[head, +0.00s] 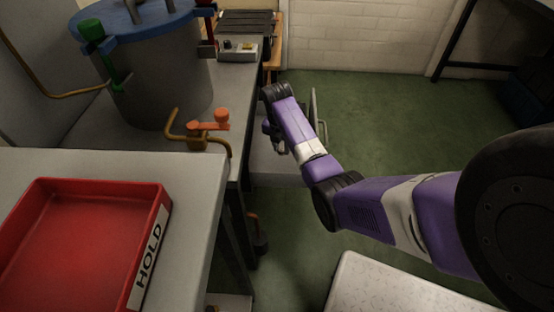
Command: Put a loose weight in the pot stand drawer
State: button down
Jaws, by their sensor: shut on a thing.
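My gripper (272,132) is partly in view at the far end of my purple arm, beside the stand's right side. It is low over a grey drawer-like surface (277,172) that juts out from the stand. My own wrist covers most of it, and what its jaws hold cannot be made out. A grey upright metal piece (322,128) shows just right of my wrist; it may be a handle. The pot stand (75,145) bears a large grey cylinder (165,75) with a blue lid. No loose weight can be clearly made out.
A red tray (75,240) marked HOLD lies on the near left table. An orange valve on a brass pipe (208,128) sticks out by the cylinder. A small control box (237,50) stands behind. A pale speckled top (385,285) is at the bottom. Green floor (385,105) is open beyond my arm.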

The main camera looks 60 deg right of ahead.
aim_at(282, 164)
notch_tip(282, 164, down, 7)
jog(key=b, duration=0.3)
jog(key=shift+r, duration=0.2)
jog(key=c, duration=1.1)
grip_release()
jog(key=shift+f, duration=0.15)
jog(key=r+p, duration=0.2)
jog(key=r, duration=0.2)
jog(key=a+r+p, duration=0.1)
jog(key=r+p, duration=0.1)
jog(key=r, duration=0.2)
jog(key=r+p, duration=0.2)
jog(key=r, duration=0.2)
jog(key=shift+a+r, duration=0.1)
jog(key=shift+a, duration=0.3)
